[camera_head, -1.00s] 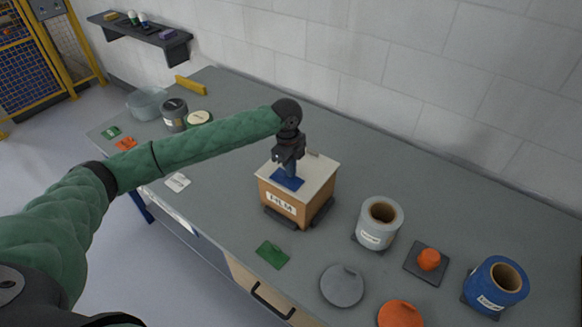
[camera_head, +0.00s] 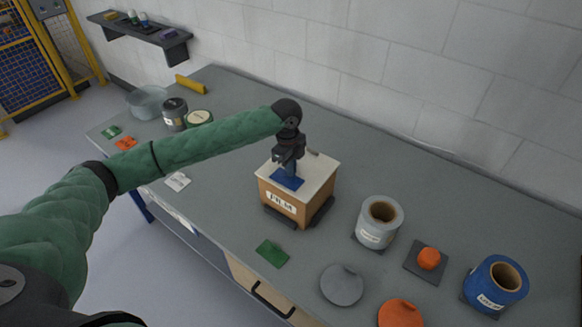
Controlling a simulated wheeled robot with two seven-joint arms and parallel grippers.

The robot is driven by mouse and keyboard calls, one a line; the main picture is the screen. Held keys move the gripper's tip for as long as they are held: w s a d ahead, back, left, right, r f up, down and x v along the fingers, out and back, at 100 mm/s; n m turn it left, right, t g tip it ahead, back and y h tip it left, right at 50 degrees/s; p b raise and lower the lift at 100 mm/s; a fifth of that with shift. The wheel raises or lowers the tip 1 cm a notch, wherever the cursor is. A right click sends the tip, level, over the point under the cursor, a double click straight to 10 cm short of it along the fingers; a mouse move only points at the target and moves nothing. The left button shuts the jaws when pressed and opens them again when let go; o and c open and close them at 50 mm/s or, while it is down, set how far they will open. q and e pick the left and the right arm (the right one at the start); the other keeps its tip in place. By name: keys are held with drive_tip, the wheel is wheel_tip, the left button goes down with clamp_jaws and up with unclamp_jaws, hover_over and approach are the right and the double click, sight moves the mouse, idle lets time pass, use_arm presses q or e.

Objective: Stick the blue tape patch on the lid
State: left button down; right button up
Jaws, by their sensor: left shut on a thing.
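The blue tape patch (camera_head: 286,181) is at the white lid (camera_head: 318,174) of the cardboard box marked FILM (camera_head: 281,203). My left gripper (camera_head: 289,169) points down over the lid and is shut on the patch's upright blue tab. The patch lies flat at the lid's near left part; I cannot tell whether it touches the lid fully. The box stands on a dark base on the table. My right gripper is not in view.
A green patch (camera_head: 272,253) lies in front of the box. A grey roll (camera_head: 379,223), an orange knob on a dark plate (camera_head: 429,259), a blue roll (camera_head: 495,285), a grey disc (camera_head: 341,285) and an orange disc (camera_head: 400,314) are at right. The table's back right is clear.

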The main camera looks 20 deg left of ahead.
use_arm(q)
drive_tip(key=shift+f, duration=0.1)
drive_tip(key=c, duration=1)
unclamp_jaws()
drive_tip(key=shift+r+p, duration=3)
drive_tip(key=shift+r, duration=0.55)
